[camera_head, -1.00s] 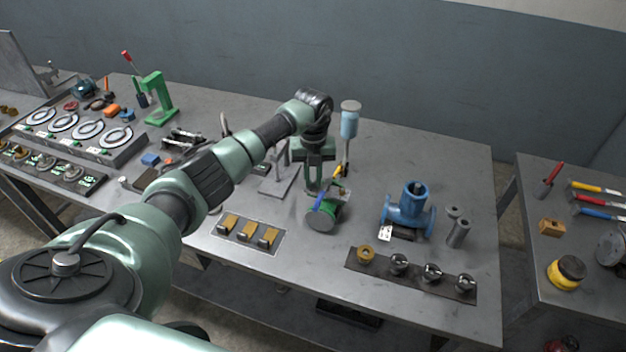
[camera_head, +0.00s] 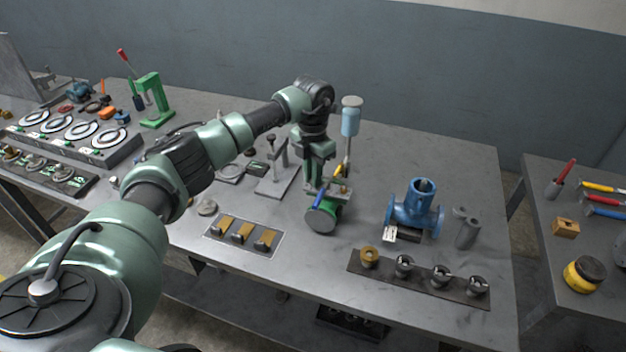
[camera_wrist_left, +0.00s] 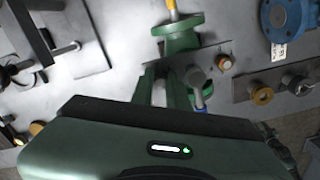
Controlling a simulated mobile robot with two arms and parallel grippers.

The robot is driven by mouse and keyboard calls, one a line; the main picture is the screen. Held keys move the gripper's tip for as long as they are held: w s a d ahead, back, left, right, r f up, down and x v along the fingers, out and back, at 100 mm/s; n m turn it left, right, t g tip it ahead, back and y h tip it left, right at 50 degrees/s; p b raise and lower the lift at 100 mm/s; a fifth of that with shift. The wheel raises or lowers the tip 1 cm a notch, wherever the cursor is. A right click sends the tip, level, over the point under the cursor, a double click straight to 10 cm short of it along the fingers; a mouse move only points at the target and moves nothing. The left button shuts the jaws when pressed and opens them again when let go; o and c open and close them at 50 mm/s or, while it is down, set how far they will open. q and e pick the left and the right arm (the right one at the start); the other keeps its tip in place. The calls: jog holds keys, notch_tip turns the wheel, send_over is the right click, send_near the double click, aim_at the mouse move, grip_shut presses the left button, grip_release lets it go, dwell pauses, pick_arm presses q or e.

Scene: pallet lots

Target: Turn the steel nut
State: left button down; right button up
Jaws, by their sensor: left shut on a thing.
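My left gripper (camera_head: 316,188) reaches down over a green flanged fitting (camera_head: 322,219) on the bench. It is shut on a blue-handled tool (camera_head: 319,200), mostly hidden by the fingers. In the left wrist view the tool's grey round head (camera_wrist_left: 195,76) lies over a flat grey plate (camera_wrist_left: 211,57) beside the green fitting (camera_wrist_left: 181,32). The steel nut cannot be made out apart from this head, which seems to cover it. A copper-coloured nut (camera_wrist_left: 224,62) sits on the plate, to the right of the head. My right gripper is out of view.
A yellow-handled lever (camera_head: 347,168) rises behind the fitting, near a blue cylinder on a stand (camera_head: 351,122). A blue flanged pipe (camera_head: 417,207) stands to the right. A dark strip (camera_head: 419,279) with round parts and a tray (camera_head: 243,236) of brass pieces lie in front.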

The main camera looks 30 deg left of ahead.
pick_arm(q)
jog(key=shift+m, duration=0.6)
jog(key=shift+b, duration=0.35)
jog(key=shift+r, duration=0.1)
jog(key=c, duration=1.6)
grip_release()
jog(key=shift+c, duration=0.2)
jog(key=shift+r, duration=0.45)
notch_tip(320, 180, up, 7)
jog(key=shift+f+b, duration=0.1)
jog(key=shift+b, duration=0.95)
